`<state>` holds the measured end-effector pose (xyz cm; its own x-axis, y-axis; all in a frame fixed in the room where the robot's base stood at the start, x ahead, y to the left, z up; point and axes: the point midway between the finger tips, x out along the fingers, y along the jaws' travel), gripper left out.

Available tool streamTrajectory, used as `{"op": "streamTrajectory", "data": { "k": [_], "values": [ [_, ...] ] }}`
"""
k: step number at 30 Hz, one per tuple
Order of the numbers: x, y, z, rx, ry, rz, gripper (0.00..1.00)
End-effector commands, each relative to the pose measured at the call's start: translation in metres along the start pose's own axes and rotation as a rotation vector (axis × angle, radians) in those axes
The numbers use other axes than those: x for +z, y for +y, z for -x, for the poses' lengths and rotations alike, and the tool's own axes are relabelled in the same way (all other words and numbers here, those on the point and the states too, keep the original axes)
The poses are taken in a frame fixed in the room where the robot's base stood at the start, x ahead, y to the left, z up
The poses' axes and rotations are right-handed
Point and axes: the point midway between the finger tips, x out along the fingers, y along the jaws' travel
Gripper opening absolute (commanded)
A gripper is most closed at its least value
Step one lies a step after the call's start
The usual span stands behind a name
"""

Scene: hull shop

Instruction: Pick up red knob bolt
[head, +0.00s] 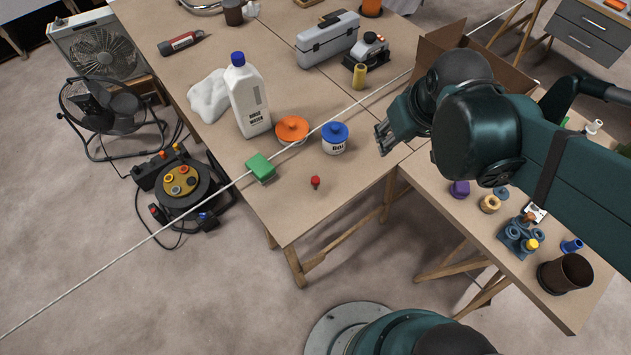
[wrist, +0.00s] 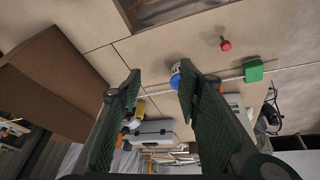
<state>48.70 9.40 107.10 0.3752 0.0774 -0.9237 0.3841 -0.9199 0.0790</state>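The red knob bolt (head: 315,182) lies on the table near its front edge, to the right of the green block. It also shows in the wrist view (wrist: 225,45), red head with a short dark shank, beyond my fingers and apart from them. My gripper (head: 383,138) hangs over the right part of the same table, to the right of the bolt. In the wrist view (wrist: 158,90) its two fingers are wide apart with nothing held between them.
A blue-lidded tub (head: 335,140), an orange-lidded container (head: 292,130), a white bottle (head: 249,100) and a green block (head: 261,167) stand behind the bolt. A white line (head: 130,250) runs across the table. An open cardboard box (head: 440,45) is behind my arm. Table around the bolt is clear.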

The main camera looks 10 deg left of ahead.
Motion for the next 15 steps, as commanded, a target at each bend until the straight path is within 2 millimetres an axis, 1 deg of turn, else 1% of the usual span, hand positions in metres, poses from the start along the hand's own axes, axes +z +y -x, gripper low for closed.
{"op": "streamTrajectory", "data": {
  "k": [1,5,15],
  "values": [
    [-0.004,-0.006,-0.006,-0.008,-0.010,0.023,0.34],
    [-0.010,-0.020,-0.021,-0.026,-0.041,0.083,0.34],
    [-0.019,-0.059,-0.060,-0.075,-0.120,0.243,0.34]
  ]
}}
